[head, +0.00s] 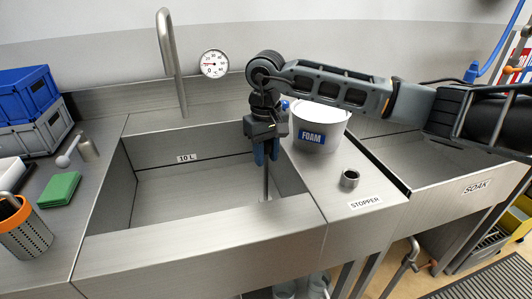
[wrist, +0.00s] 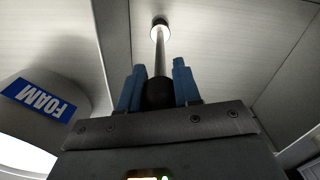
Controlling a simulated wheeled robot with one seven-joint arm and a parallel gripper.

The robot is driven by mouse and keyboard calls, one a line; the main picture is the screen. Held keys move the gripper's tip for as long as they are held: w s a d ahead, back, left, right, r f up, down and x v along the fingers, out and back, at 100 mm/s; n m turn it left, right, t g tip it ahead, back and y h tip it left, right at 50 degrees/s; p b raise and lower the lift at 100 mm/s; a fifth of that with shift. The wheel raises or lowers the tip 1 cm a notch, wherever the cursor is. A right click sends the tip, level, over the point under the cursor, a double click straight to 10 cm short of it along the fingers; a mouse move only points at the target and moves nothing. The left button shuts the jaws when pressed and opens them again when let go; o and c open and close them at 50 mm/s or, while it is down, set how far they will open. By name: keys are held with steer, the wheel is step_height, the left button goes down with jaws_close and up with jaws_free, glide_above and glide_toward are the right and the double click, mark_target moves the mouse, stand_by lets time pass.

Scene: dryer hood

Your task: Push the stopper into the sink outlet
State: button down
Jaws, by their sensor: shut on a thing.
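My gripper (head: 266,160) points down into the right part of the sink basin (head: 165,195). Its blue fingers are shut on the stopper's dark knob, seen between them in the wrist view (wrist: 158,93). The stopper (head: 266,184) is a thin upright metal rod running down from the fingers toward the basin floor. In the wrist view the rod (wrist: 160,55) ends at a small round pale end with a dark edge. The outlet cannot be made out clearly, and I cannot tell whether the stopper's foot is in it.
A white FOAM tub (head: 318,125) stands close right of my gripper. A small metal cup (head: 349,179) sits by the STOPPER label. The SOAK basin (head: 425,165) is at right.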

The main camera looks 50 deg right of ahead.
mark_target(266, 171)
steer(key=shift+f+b, duration=0.75)
steer(key=shift+f, duration=0.35)
steer(key=shift+b, duration=1.3)
stand_by(1.0)
steer(key=shift+f+b, duration=1.8)
steer(key=shift+b, duration=0.2)
steer(key=c, duration=0.7)
jaws_free()
steer(key=shift+r, duration=3.95)
